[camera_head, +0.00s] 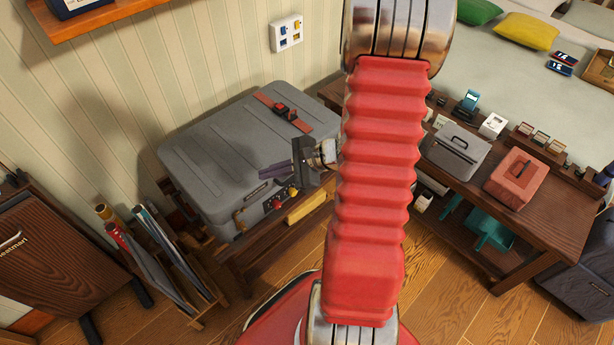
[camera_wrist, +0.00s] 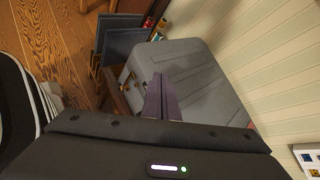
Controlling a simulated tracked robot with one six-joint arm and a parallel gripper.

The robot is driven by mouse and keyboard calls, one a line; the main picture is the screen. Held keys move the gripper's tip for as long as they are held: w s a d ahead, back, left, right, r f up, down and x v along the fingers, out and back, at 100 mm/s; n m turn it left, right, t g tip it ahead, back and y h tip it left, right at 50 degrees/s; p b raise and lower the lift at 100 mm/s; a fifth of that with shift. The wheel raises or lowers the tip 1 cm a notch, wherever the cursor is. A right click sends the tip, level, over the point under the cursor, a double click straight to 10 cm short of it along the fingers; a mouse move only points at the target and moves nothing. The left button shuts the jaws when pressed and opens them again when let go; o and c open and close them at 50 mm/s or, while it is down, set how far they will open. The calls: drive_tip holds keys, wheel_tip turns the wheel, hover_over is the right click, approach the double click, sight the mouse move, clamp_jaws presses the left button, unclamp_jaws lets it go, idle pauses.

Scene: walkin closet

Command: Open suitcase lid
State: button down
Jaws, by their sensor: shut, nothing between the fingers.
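The grey suitcase (camera_head: 235,150) lies flat on a low wooden bench against the panelled wall, and its lid looks closed. A red strap with a dark buckle (camera_head: 283,112) crosses its far right part. In the wrist view, the shut fingers (camera_wrist: 160,85) overlap the suitcase lid (camera_wrist: 195,75). My red arm hides the suitcase's right surroundings.
A wooden rack with rolled tubes (camera_head: 150,250) stands left of the bench (camera_head: 265,255). A dark wooden cabinet (camera_head: 50,265) is at far left. A table with grey and red boxes (camera_head: 515,180) is at right. Open wooden floor lies in front.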

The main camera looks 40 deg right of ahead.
drive_tip(key=s+d+f+m+t+h, duration=0.1)
drive_tip(key=s+d+f+m+h, duration=0.2)
drive_tip(key=d+f+m, duration=0.3)
drive_tip(key=s+d+f+m+t+h, duration=0.1)
drive_tip(key=s+d+f+m+h, duration=0.3)
drive_tip(key=d+f, duration=0.6)
drive_tip(key=f+m, duration=0.1)
drive_tip(key=m, duration=0.1)
drive_tip(key=shift+s+m+t, duration=0.25)
drive_tip(key=shift+m+t, duration=0.05)
drive_tip(key=shift+t, duration=0.1)
drive_tip(key=shift+w, duration=0.15)
drive_tip(key=w+f, duration=0.1)
drive_tip(key=w, duration=0.8)
drive_tip(key=shift+w+a, duration=0.1)
